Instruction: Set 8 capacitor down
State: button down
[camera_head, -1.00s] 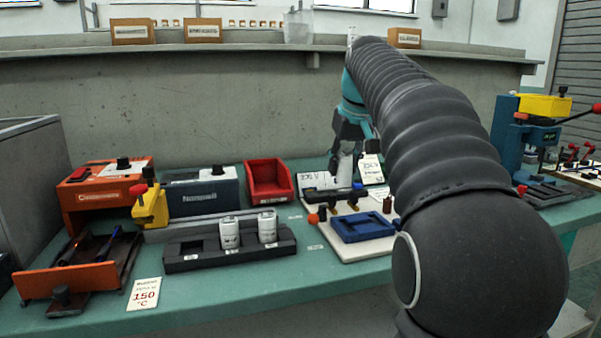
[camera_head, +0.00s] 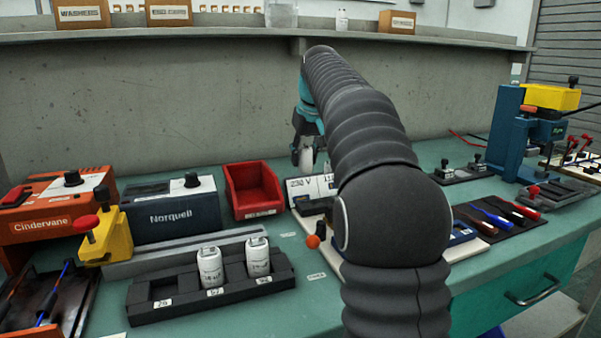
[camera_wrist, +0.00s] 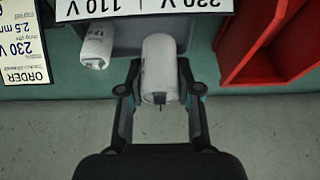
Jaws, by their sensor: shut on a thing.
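My gripper (camera_wrist: 160,88) is shut on a white cylindrical capacitor (camera_wrist: 161,68), with its lead end toward the wrist camera. In the head view the held white capacitor (camera_head: 305,158) shows below my gripper (camera_head: 304,143), near the 230 V sign (camera_head: 313,187). Two more white capacitors (camera_head: 210,267) (camera_head: 258,257) stand in the black rack (camera_head: 205,296); its left slot is empty. Another white capacitor (camera_wrist: 97,47) is beside the held one in the wrist view, by a grey box. Whether the held capacitor touches anything beneath is hidden.
A red bin (camera_head: 254,190) stands left of my gripper, and it shows at the right in the wrist view (camera_wrist: 266,45). The Norquell unit (camera_head: 170,210) and orange Cindervane unit (camera_head: 60,215) stand farther left. A blue press (camera_head: 510,130) is at the right.

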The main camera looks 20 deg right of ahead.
aim_at(306, 145)
jog(key=shift+w+f, duration=0.4)
jog(key=shift+w, duration=0.2)
jog(key=shift+w+f, duration=0.35)
jog(key=shift+w, duration=0.2)
jog(key=shift+f+b, duration=0.55)
jog(key=shift+f, duration=1.35)
jog(key=c, duration=1.1)
grip_release()
jog(key=shift+f, duration=0.1)
jog(key=p+v, duration=0.2)
jog(key=v, duration=1)
